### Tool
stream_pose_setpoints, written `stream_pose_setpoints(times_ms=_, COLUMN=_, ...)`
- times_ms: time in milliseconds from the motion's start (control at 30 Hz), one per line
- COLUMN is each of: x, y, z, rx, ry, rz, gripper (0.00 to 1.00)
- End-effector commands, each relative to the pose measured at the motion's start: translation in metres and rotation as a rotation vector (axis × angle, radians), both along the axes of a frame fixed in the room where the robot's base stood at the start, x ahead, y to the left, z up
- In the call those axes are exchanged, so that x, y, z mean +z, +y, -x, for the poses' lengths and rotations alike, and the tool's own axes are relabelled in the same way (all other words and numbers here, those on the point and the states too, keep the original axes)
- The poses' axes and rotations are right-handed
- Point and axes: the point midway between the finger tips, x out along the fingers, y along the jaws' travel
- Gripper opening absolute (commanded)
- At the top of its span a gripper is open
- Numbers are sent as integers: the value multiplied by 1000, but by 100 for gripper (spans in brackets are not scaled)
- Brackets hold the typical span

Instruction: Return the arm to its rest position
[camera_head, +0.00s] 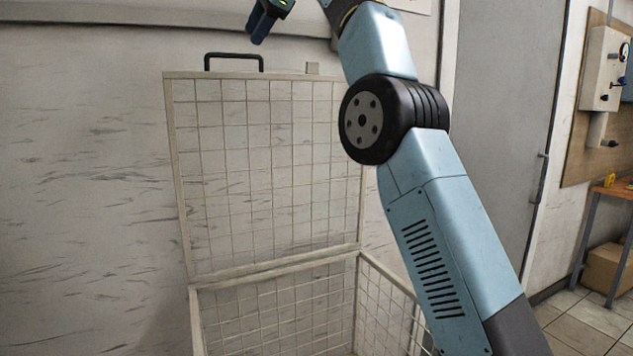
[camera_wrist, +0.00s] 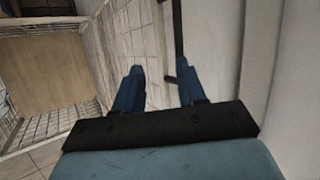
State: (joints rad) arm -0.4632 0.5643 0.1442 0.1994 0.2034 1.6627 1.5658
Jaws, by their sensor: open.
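My gripper (camera_wrist: 161,75) shows in the wrist view with its two blue fingers apart and nothing between them. In the head view part of my gripper (camera_head: 262,22) shows at the top edge, above and to the right of the black handle; the rest is cut off. My light blue arm rises from the lower right to the top middle of the head view. A white wire mesh crate (camera_head: 190,180) stands behind it with its lid raised upright against the wall. The lid's black handle (camera_head: 234,56) is at its top edge, apart from my gripper.
A grey door (camera_head: 505,110) stands to the right. Further right are a wall panel with a white device (camera_head: 599,70) and a table with a cardboard box (camera_head: 606,268) beneath it.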

Motion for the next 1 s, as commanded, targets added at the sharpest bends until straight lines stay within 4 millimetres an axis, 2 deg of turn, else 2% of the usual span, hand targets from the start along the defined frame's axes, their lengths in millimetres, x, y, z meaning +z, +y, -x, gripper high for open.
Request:
stream_pose_setpoints(times_ms=167, x=5, y=-35, z=8, rx=35, ry=-72, rz=96, gripper=40)
stream_pose_setpoints(times_ms=467, x=-11, y=-99, z=32, rx=105, ry=-175, rz=268, gripper=40)
stream_pose_setpoints(times_ms=767, x=-55, y=-171, z=75, rx=186, ry=-248, rz=443, gripper=40)
stream_pose_setpoints(times_ms=1000, x=-108, y=-230, z=122, rx=261, ry=-287, rz=579, gripper=40)
